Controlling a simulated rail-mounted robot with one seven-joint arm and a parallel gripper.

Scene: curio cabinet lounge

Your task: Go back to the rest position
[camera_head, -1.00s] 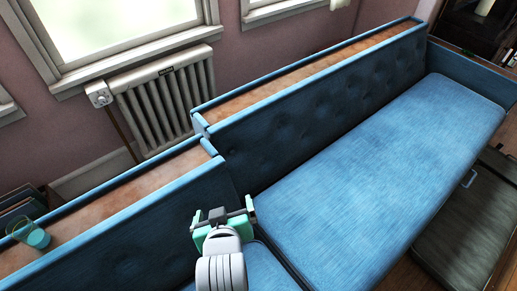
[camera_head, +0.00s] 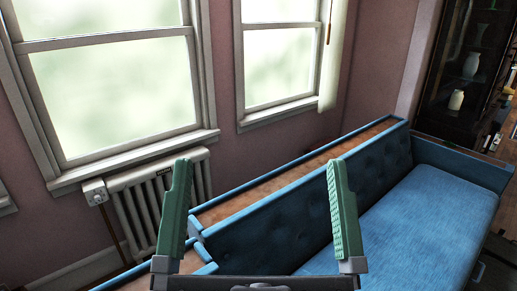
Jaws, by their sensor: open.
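My gripper (camera_head: 260,215) is at the bottom middle of the head view, raised close to the camera. Its two green fingers point up and stand wide apart, with nothing between them. The dark palm shows along the bottom edge. Behind the fingers is the blue tufted sofa (camera_head: 430,215), partly hidden by the right finger.
A wooden ledge (camera_head: 320,165) runs along the sofa back. A white radiator (camera_head: 135,215) stands below the left window (camera_head: 115,90). A dark glass cabinet (camera_head: 465,70) with vases is at the far right. The space around my gripper looks free.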

